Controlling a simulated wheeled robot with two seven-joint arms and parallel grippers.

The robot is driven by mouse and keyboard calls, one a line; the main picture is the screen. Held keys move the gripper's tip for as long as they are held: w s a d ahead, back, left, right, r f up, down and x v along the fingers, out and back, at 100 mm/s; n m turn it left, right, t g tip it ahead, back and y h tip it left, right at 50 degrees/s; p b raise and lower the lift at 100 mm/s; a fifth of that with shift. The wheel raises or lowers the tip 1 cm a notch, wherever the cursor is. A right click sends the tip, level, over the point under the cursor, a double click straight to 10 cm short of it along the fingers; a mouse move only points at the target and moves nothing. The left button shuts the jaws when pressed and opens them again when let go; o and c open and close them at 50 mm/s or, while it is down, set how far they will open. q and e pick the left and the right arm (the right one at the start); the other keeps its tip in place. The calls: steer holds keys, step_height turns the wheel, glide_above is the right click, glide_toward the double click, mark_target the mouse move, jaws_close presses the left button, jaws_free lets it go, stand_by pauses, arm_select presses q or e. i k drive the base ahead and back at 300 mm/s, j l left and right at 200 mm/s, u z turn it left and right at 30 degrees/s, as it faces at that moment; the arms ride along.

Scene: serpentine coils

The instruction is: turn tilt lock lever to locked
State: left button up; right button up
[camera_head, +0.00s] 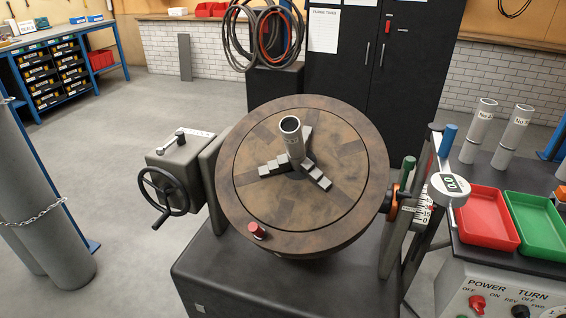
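A tilting round table (345,205) stands on a black base, its top tipped toward me. On its right side are a green-handled lever (408,171) and a blue-handled lever (447,141), both roughly upright. An orange collar (393,202) and a tilt scale (422,211) sit beside them. On the left, a grey gearbox (176,158) carries a handwheel (163,197) and a small dark-knobbed lever (181,136). I cannot read a label telling which is the tilt lock lever or its setting. Neither of my grippers is in view.
A grey pipe (291,134) stands in the stepped jaws at the table's centre. A round digital gauge (450,189) is at the right. Red (484,219) and green trays (541,222) and a power panel (515,297) are further right. Chained cylinders (45,190) stand left; floor between is clear.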

mark_target(179, 138)
steer(key=i+j, duration=0.25)
steer(key=j, duration=0.2)
steer(key=i+j, duration=0.2)
steer(key=j, duration=0.2)
steer(key=i+j, duration=0.25)
steer(key=j, duration=0.2)
